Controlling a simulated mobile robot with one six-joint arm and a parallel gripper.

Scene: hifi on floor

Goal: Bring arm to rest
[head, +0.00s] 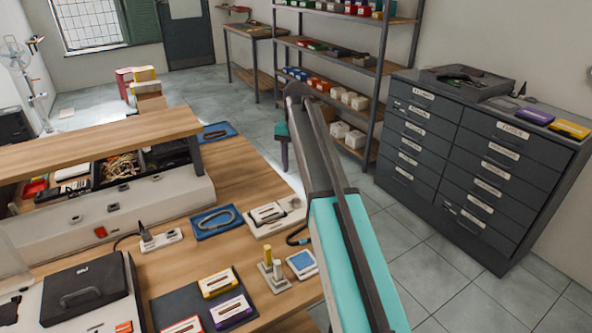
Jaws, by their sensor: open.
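My own arm, a teal and dark grey link, rises from the bottom centre of the head view to a rounded dark end near the shelf rack. It stands over the right edge of the wooden workbench (240,170). No gripper fingers can be made out in this view, and nothing is seen held by the arm.
The bench carries blue trays (216,222), small boxes (218,283) and a black case (84,291). A dark drawer cabinet (475,170) stands at the right, with a shelf rack (383,70) behind. Tiled floor (440,270) lies free between bench and cabinet.

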